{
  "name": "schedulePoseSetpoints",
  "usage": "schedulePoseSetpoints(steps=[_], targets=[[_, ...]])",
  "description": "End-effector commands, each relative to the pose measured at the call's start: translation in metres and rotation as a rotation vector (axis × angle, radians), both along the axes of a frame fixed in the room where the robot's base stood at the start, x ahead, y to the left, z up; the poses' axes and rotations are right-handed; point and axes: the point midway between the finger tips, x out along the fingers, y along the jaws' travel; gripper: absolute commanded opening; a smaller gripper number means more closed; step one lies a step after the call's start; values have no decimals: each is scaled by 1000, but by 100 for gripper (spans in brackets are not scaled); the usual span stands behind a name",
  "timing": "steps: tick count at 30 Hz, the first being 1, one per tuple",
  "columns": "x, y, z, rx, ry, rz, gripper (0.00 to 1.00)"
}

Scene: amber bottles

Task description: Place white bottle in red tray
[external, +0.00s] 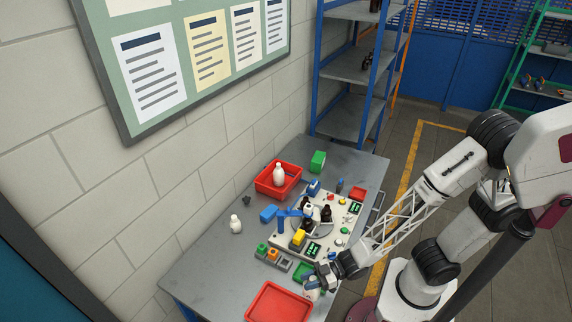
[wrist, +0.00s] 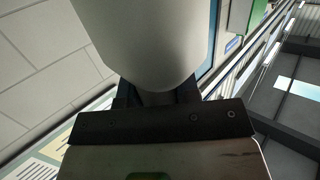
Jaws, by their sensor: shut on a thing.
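My gripper (external: 322,279) is low over the near right part of the table, shut on a white bottle (external: 312,294). In the wrist view the white bottle (wrist: 150,40) fills the top middle, in front of the dark gripper (wrist: 155,100); the fingertips are mostly hidden. An empty red tray (external: 279,303) lies just left of the gripper at the near edge. A second red tray (external: 262,188) is at the back, with a white bottle (external: 279,175) standing in it. Another white bottle (external: 236,224) stands on the table's left side.
A pale panel (external: 343,218) with brown bottles (external: 326,214), a blue device and small coloured parts fills the table's middle. A green box (external: 318,161) stands at the back. A green tray (external: 302,270) is close behind the gripper. The table's left side is mostly clear.

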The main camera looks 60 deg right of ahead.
Motion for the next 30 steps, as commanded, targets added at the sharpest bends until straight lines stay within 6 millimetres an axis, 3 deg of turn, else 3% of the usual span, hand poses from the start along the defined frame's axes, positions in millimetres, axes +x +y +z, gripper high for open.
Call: schedulePoseSetpoints(steps=[4,10,23,30], targets=[[-23,1,0,-1,0,4,0],[-35,0,0,-2,1,4,0],[-37,0,0,-2,1,4,0],[-28,8,-2,-3,3,4,0]])
